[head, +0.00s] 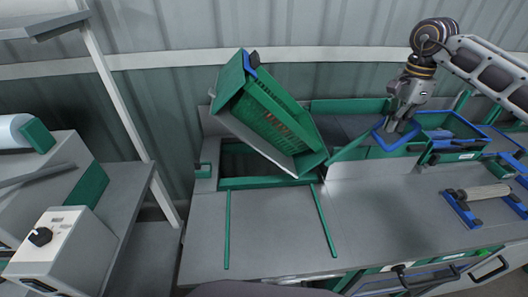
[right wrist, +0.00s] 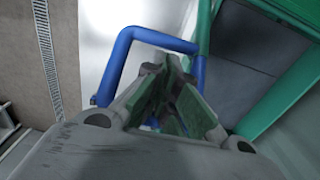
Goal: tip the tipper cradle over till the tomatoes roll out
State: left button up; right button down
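The tipper cradle (head: 234,124) stands steeply tilted on the bench, its right end low, with a green slatted crate (head: 265,112) in it. Some reddish-orange shows through the crate's slots; no single tomato stands out. My right gripper (head: 399,122) points down at a blue bar handle (head: 385,143) right of the cradle. In the right wrist view the handle (right wrist: 160,38) bends around beyond my fingers (right wrist: 172,85). Whether they close on it is unclear. My left gripper is not in view.
A green-walled chute or bin (head: 350,106) lies behind and right of the cradle. A grey roller on blue supports (head: 485,192) sits at the right. A box with a black knob (head: 52,243) stands at the left. The front bench top (head: 278,235) is largely clear.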

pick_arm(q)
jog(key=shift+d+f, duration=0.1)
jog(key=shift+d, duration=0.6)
pick_arm(e)
jog(key=shift+d+f, duration=0.15)
jog(key=shift+d, duration=0.3)
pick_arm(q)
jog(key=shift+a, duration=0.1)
